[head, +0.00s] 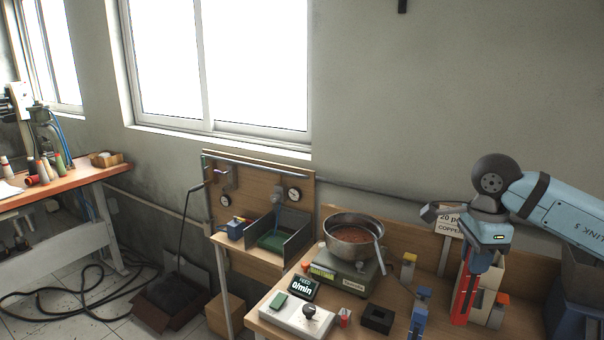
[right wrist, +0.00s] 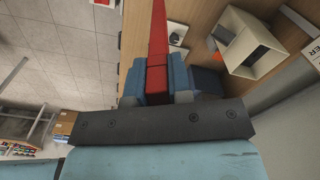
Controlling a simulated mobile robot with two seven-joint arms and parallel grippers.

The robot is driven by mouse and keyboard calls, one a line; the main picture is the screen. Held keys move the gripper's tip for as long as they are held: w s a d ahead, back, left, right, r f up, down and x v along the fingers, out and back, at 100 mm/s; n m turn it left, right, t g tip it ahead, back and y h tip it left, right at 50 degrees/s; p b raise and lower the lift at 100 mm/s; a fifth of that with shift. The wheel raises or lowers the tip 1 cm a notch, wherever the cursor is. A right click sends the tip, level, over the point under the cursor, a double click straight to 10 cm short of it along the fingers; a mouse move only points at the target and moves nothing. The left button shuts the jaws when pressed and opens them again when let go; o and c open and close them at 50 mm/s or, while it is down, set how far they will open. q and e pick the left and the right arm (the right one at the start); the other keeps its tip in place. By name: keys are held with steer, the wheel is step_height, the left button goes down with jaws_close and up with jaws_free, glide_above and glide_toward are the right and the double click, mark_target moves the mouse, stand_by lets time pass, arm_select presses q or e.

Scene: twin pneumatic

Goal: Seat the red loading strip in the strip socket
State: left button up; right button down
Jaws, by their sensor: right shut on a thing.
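The red loading strip (head: 462,298) hangs upright below my right gripper (head: 480,264) at the right of the bench in the head view. The right gripper's blue fingers are shut on its upper part. In the right wrist view the red strip (right wrist: 158,45) runs away from between the blue fingers of the right gripper (right wrist: 165,82). Its lower end is near the bench top, and I cannot tell whether it touches. A black block with a recess (head: 377,319) stands left of the strip; I cannot tell whether it is the strip socket. My left gripper is out of view.
A cream open box (head: 489,275) stands right behind the strip. A blue-grey post (head: 418,318) stands between strip and black block. A metal bowl (head: 350,240) sits on a scale (head: 343,275). A control box (head: 297,314) is at the bench's left front.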

steer(key=s+a+f+n+p, duration=0.2)
steer(key=a+n+p, duration=0.1)
steer(key=n, duration=0.6)
steer(key=s+a+f+n+p, duration=0.2)
steer(key=a+n, duration=0.4)
steer(key=n, duration=0.4)
steer(key=shift+s+p, duration=0.65)
steer(key=shift+p, duration=0.15)
